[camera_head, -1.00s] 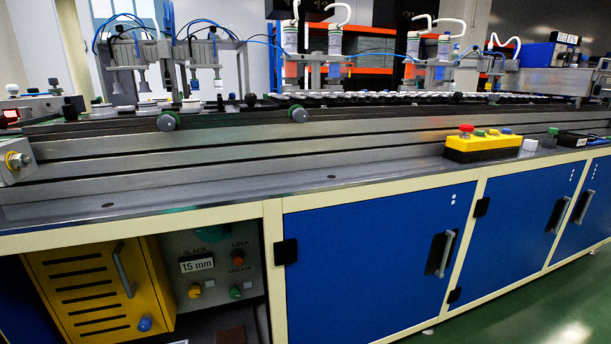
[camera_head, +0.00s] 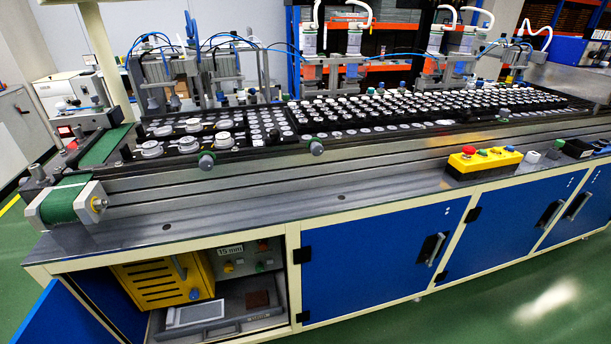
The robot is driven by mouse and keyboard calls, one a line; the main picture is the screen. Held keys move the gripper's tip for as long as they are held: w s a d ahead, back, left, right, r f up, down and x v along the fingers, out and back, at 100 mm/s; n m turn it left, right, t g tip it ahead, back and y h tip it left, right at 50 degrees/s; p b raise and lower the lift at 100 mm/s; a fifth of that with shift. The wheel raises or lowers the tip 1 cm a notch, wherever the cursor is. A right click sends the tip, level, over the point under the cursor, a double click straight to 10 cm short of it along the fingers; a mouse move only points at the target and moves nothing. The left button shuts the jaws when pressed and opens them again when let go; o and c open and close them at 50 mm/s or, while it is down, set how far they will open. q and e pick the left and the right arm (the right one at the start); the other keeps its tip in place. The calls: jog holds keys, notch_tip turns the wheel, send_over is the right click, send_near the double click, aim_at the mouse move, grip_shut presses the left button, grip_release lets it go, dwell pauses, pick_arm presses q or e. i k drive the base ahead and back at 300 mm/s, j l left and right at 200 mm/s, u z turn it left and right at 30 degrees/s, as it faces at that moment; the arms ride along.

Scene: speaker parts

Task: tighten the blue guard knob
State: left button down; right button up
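The blue guard knob (camera_head: 194,294) is at the lower right corner of the yellow slotted guard (camera_head: 150,284), inside the open lower left bay of the bench. The guard has a grey handle (camera_head: 179,267) and looks tilted in this view. I cannot tell how tight the knob is. Neither of my grippers is in view.
A grey panel (camera_head: 232,267) with a "15 mm" label and small buttons stands right of the guard. A grey drawer or tray (camera_head: 238,322) lies below. A blue door (camera_head: 62,322) hangs open at the left. The green floor (camera_head: 400,325) in front is clear.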

aim_at(193, 294)
jog(key=u, duration=1.4)
